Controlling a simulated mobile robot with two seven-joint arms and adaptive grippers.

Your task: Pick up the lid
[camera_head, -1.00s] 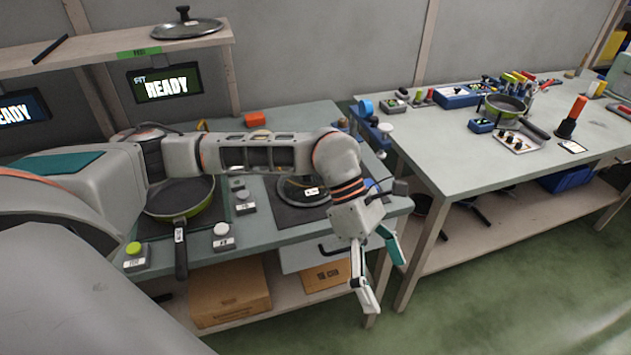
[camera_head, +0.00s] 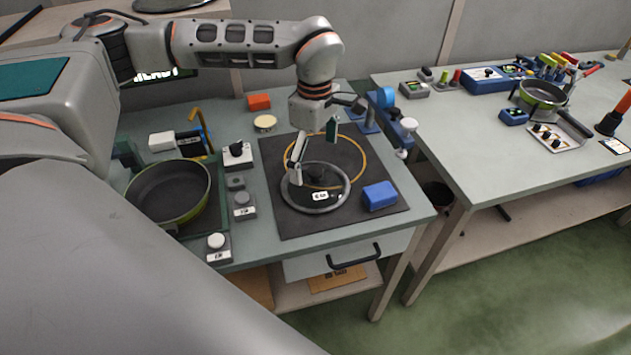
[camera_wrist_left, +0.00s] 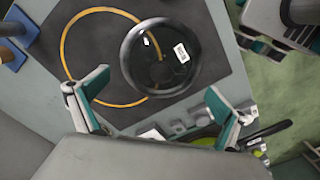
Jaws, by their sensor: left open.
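The round lid (camera_head: 330,205) has a grey rim, dark glass, a dark knob and a white label. It lies on a black mat (camera_head: 285,215), overlapping a yellow ring outline. It also shows in the left wrist view (camera_wrist_left: 165,62), beyond my fingers. My left gripper (camera_head: 314,157) is open and empty, pointing down over the lid's far left part. Its two spread fingers also show in the left wrist view (camera_wrist_left: 157,92). One finger covers part of the lid's rim in the head view; I cannot tell whether they touch. My right gripper is not in view.
A blue block (camera_head: 380,195) lies on the mat right of the lid. A green pan (camera_head: 170,193) sits at left, with button boxes (camera_head: 242,206) between. A blue clamp-like fixture (camera_head: 390,120) stands at the right edge. A second lid (camera_head: 165,5) rests on the shelf above.

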